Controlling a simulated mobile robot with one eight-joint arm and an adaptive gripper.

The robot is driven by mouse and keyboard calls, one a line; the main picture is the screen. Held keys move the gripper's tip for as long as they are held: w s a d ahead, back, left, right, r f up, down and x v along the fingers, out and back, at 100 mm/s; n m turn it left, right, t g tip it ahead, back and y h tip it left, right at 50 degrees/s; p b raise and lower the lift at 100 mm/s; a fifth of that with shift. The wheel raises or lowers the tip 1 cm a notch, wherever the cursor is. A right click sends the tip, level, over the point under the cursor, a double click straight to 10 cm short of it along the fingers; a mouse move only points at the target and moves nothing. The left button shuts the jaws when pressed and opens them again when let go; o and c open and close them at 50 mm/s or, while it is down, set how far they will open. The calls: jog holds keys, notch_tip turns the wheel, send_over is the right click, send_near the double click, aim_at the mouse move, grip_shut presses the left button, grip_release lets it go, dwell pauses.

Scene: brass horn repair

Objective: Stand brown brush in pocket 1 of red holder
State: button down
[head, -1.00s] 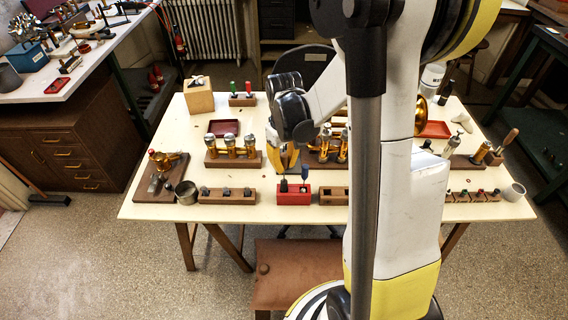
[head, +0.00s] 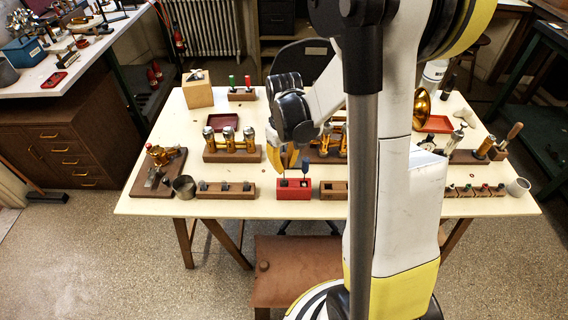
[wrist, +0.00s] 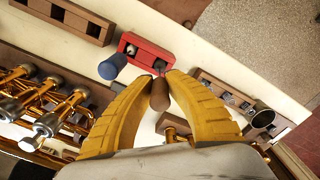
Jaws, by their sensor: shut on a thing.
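The red holder (head: 294,194) stands near the table's front edge; in the wrist view (wrist: 136,43) it lies just past my fingertips. A blue-handled brush (wrist: 112,67) stands in one pocket and also shows in the head view (head: 305,167). My gripper (wrist: 160,88) is shut on the brown brush (wrist: 159,97), whose handle points up toward the wrist camera. The brush's lower end is at the holder's other pocket; I cannot tell how deep it sits. In the head view my gripper (head: 290,163) is just above the holder.
Wooden blocks flank the holder: one on the left (head: 227,195) and one on the right (head: 333,196). Brass valve assemblies (head: 232,155) stand behind. My arm hides part of the right side.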

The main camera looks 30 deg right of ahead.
jog(key=shift+f+b, duration=0.65)
jog(key=shift+f, duration=0.15)
jog(key=c, duration=1.4)
grip_release()
notch_tip(320, 180, up, 12)
jog(key=shift+r, duration=0.1)
jog(key=shift+a, duration=0.1)
